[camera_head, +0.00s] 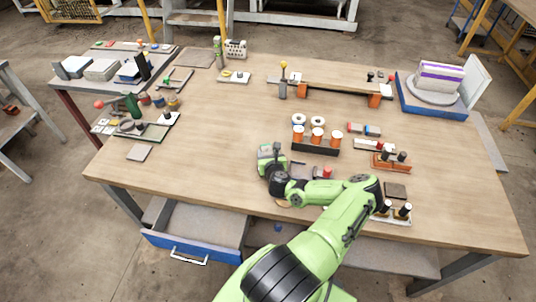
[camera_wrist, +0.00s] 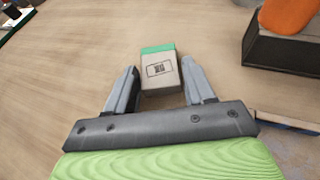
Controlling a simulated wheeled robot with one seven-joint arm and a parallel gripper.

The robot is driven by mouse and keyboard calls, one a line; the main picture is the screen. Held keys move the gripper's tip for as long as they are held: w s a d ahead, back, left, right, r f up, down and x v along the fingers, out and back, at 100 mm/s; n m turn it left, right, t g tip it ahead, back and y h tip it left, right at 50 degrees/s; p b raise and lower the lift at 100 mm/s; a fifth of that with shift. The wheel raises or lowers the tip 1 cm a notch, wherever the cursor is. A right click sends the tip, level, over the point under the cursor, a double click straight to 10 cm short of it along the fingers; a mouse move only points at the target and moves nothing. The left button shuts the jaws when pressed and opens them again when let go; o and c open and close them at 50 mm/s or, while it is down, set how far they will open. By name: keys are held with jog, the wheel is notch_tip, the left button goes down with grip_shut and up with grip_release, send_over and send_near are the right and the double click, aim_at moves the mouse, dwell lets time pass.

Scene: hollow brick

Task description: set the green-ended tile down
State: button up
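The green-ended tile (camera_wrist: 160,72) is a pale block with a green far end and a dark printed mark on its top. In the head view my gripper (camera_head: 268,158) is low over the middle front of the wooden table (camera_head: 220,150), left of the black rack. I cannot tell whether the tile's underside touches the table.
The black rack (camera_head: 315,147) with orange-and-white spools stands just right of my gripper. A red-brown block (camera_head: 390,163) and a dark square plate (camera_head: 395,190) lie further right. A grey tile (camera_head: 139,152) lies at the left. The table left of my gripper is clear.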

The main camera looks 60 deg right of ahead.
jog(key=o, duration=0.3)
